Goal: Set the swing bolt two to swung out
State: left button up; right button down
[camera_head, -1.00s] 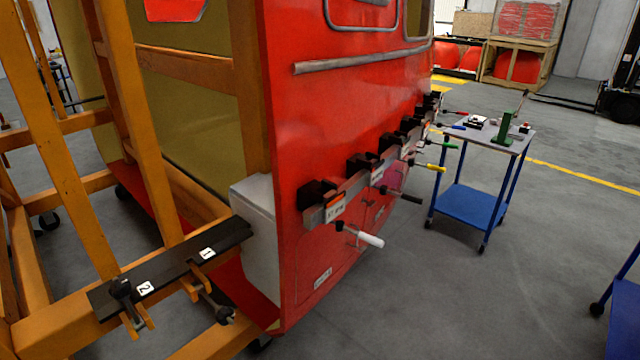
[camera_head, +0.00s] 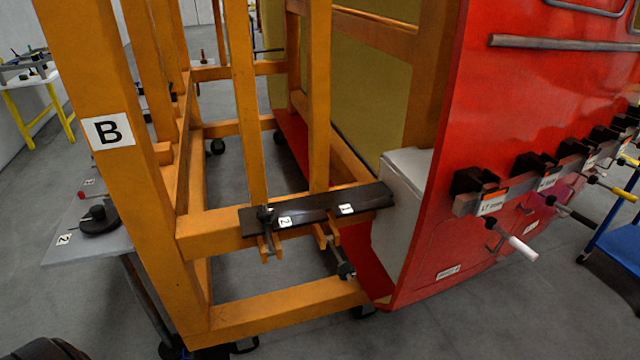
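Swing bolt two (camera_head: 265,217) is at the left end of a black plate (camera_head: 312,208) on the orange frame, beside the "2" label (camera_head: 285,221). It stands upright in its orange fork, with its dark knob on top of the plate. Swing bolt one (camera_head: 342,265) is beneath the "1" label (camera_head: 346,209). It is tilted down and out of its fork, with its dark knob low and clear of the plate. Neither of my grippers can be made out in view.
An orange post with a "B" label (camera_head: 107,131) stands left of the bolts. A grey table (camera_head: 85,251) with a black part is further left. The red nosecone (camera_head: 520,120) with several handled clamps is at right. Open grey floor lies in front of the frame.

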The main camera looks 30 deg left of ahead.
aim_at(271, 251)
jog(key=u, duration=1.25)
